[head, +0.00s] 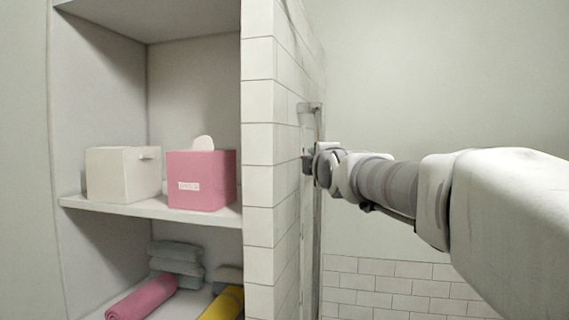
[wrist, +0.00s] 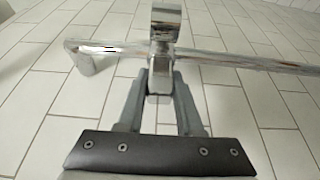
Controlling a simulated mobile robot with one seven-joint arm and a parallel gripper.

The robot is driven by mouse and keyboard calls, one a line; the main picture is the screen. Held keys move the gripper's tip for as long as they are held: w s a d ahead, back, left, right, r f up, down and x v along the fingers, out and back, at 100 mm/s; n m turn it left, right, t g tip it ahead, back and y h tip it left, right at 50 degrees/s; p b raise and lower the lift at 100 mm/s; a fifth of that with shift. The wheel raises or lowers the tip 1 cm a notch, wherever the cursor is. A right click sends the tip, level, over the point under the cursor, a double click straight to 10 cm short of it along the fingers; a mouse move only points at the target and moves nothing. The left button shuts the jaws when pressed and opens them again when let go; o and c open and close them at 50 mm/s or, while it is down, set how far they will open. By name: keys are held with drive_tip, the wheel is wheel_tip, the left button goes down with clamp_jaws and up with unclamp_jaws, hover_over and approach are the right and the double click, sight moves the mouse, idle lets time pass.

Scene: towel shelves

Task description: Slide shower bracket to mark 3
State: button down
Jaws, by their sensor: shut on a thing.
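The chrome shower bracket (wrist: 165,28) sits on a chrome rail (wrist: 235,61) that runs across the wrist view. The rail's end mount (wrist: 88,62) is at the left there, a short way from the bracket. My gripper (wrist: 160,88) is shut on the lower part of the bracket, one finger on each side. In the head view my gripper (head: 309,162) reaches the upright rail (head: 317,235) on the tiled wall, below its top end. The bracket is mostly hidden there by my gripper. No numbered marks can be made out in either view.
A white tiled wall end (head: 272,170) stands between the rail and a shelf unit (head: 130,207) on the left. The shelf holds a white box (head: 115,175) and a pink box (head: 203,180). Rolled and folded towels (head: 142,298) lie below.

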drive_tip(key=shift+r, duration=0.2)
drive_tip(key=c, duration=0.6)
unclamp_jaws()
drive_tip(key=shift+f, duration=0.15)
drive_tip(key=shift+o, duration=0.2)
drive_tip(key=s+d+b, duration=0.1)
drive_tip(key=s+b, duration=0.4)
drive_tip(key=s, duration=1.2)
drive_tip(key=shift+s+d, duration=0.2)
drive_tip(key=s+d+f+m+g, duration=0.1)
drive_tip(key=s+f+m+g, duration=0.3)
drive_tip(key=f, duration=0.8)
drive_tip(key=s+d+f+m+g+h, duration=0.1)
drive_tip(key=s+f+m+g, duration=0.3)
drive_tip(key=s+f+m, duration=0.4)
drive_tip(key=s+d+f+m+g, duration=0.1)
drive_tip(key=s+f+m+g, duration=0.3)
drive_tip(key=f, duration=1.3)
drive_tip(key=s+m, duration=0.2)
drive_tip(key=shift+s+d+f+m+h, duration=0.2)
drive_tip(key=shift+d+m+h, duration=0.1)
drive_tip(key=shift+m, duration=0.1)
